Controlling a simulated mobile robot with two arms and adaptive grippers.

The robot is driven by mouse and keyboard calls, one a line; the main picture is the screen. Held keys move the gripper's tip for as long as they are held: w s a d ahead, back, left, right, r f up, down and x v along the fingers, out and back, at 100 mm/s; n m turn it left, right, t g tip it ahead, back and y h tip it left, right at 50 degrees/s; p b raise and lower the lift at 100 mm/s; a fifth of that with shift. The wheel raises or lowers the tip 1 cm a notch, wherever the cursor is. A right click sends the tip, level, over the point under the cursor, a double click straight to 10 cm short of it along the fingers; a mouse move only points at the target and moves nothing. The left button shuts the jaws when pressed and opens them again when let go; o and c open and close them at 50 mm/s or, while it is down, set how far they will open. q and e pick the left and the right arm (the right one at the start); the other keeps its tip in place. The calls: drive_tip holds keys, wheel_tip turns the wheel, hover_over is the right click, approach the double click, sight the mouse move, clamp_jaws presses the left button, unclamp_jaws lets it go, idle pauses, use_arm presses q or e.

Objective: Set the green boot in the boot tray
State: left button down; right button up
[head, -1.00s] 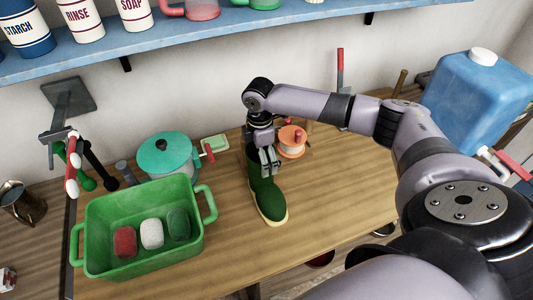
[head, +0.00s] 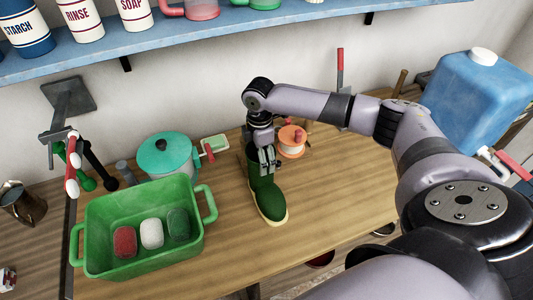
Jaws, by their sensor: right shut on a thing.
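The green boot (head: 268,203) stands upright on the wooden table, its toe pointing toward the front and its pale sole edge showing. My right gripper (head: 267,166) is shut on the boot's shaft near the top, coming down from above. The gripper hides part of the boot's opening. I cannot make out a boot tray for certain. My left gripper is not in view.
A green tub (head: 139,262) with red, white and green blocks stands left of the boot. A teal pot (head: 165,152) and an orange-topped spool (head: 291,141) are behind. A blue jug (head: 478,90) stands at right. The wooden table (head: 335,195) is clear right of the boot.

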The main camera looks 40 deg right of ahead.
drive_tip(key=c, duration=0.6)
drive_tip(key=shift+o, duration=0.2)
drive_tip(key=shift+w+r, duration=0.1)
drive_tip(key=shift+r, duration=0.05)
